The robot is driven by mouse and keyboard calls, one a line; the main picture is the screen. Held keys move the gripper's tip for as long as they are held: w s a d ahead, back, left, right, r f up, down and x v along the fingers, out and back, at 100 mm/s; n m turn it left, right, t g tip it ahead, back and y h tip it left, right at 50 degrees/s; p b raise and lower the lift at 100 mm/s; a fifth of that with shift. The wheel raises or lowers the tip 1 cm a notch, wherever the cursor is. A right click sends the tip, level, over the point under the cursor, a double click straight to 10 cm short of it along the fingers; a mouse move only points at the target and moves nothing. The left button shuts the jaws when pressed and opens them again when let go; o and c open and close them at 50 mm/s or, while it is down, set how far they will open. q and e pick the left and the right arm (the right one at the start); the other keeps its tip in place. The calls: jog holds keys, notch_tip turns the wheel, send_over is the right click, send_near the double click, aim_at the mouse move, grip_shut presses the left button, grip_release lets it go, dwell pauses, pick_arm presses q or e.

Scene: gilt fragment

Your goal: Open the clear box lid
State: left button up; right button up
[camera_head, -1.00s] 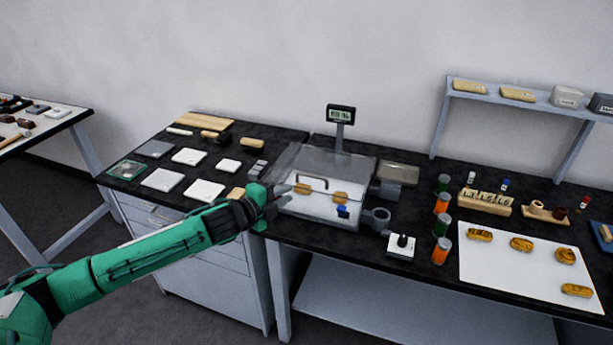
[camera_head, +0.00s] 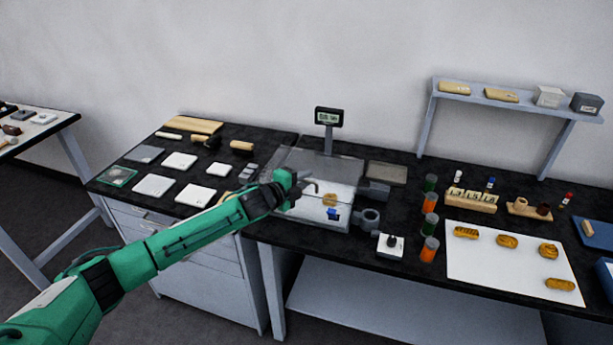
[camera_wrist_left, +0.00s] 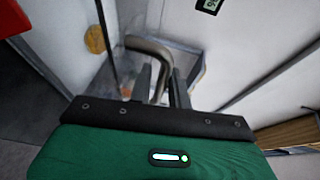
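The clear box (camera_head: 312,222) stands on the dark bench below a small display, with golden pieces and a blue item inside. My left gripper (camera_head: 298,184) is at the handle. In the left wrist view, its two fingers (camera_wrist_left: 161,85) stand apart on either side of the bar, with gaps visible. My right gripper is out of view.
White and grey tiles (camera_head: 180,161) lie left of the box. A knob unit (camera_head: 391,245), orange and green jars (camera_head: 429,226) and a white sheet (camera_head: 490,265) with golden pieces are on the right. A raised shelf (camera_head: 515,101) stands behind.

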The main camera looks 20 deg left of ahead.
pick_arm(q)
jog(key=shift+w+d+f, duration=0.15)
jog(key=shift+w+d, duration=0.15)
jog(key=shift+w, duration=0.3)
grip_shut()
